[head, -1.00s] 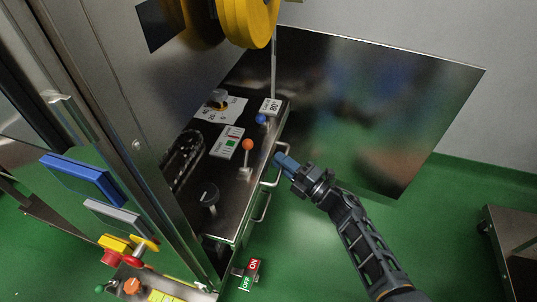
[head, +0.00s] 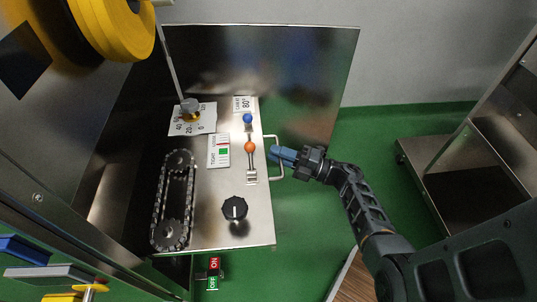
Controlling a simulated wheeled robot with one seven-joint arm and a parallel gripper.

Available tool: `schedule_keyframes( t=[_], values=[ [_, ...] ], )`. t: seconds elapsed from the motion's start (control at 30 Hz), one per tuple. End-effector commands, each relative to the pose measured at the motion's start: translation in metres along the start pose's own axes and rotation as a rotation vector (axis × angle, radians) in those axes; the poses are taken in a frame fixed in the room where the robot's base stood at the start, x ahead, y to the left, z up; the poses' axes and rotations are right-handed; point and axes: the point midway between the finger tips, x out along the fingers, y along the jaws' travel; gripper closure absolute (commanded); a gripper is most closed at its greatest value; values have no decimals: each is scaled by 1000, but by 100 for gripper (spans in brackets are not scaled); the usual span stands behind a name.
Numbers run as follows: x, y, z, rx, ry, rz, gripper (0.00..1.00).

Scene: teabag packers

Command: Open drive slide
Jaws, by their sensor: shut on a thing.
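The drive slide (head: 207,238) is a flat metal drawer-like plate that stands out from the machine. On it are a chain on two sprockets (head: 175,200), a black knob (head: 235,208), an orange-knobbed lever (head: 250,148), a blue ball knob (head: 247,118) and a dial (head: 190,113). A metal handle (head: 277,178) is on its right edge. My gripper (head: 279,154) has blue fingers and is shut on this handle. The fingertips partly hide the handle's upper part.
A tall reflective metal panel (head: 300,70) stands behind the slide. A red-and-green ON/OFF switch (head: 213,270) sits below its front edge. A metal cart (head: 440,180) stands at right. Green floor (head: 385,135) lies between the slide and the cart.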

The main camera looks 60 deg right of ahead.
Motion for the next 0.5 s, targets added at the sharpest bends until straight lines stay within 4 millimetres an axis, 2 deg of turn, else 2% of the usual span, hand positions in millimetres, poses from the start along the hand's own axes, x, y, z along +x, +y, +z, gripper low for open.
schedule_keyframes(
  t=[0.4,0.43,0.5],
  values=[
    [-3,-1,1,2,-1,-3,100],
    [-2,-1,1,2,-1,-3,81],
    [-2,-1,1,1,0,-3,74]
  ],
)
